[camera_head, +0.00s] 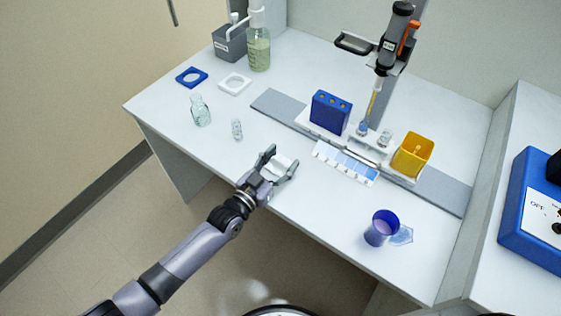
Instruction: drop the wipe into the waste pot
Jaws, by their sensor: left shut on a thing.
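My left gripper (282,160) is shut on a white wipe (277,167) near the front edge of the bench, left of the middle. I cannot tell how far above the bench top it is. A blue-violet open pot (381,229) stands upright at the front right of the bench, apart from the gripper and to its right. A yellow open container (413,154) stands farther back on the right with something small inside. I cannot tell which of the two is the waste pot. My right gripper is out of view.
A blue rack (331,112), a white strip with blue squares (345,162) and a pipette on a stand (388,45) occupy the middle. Bare bench lies between the wipe and the blue-violet pot.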

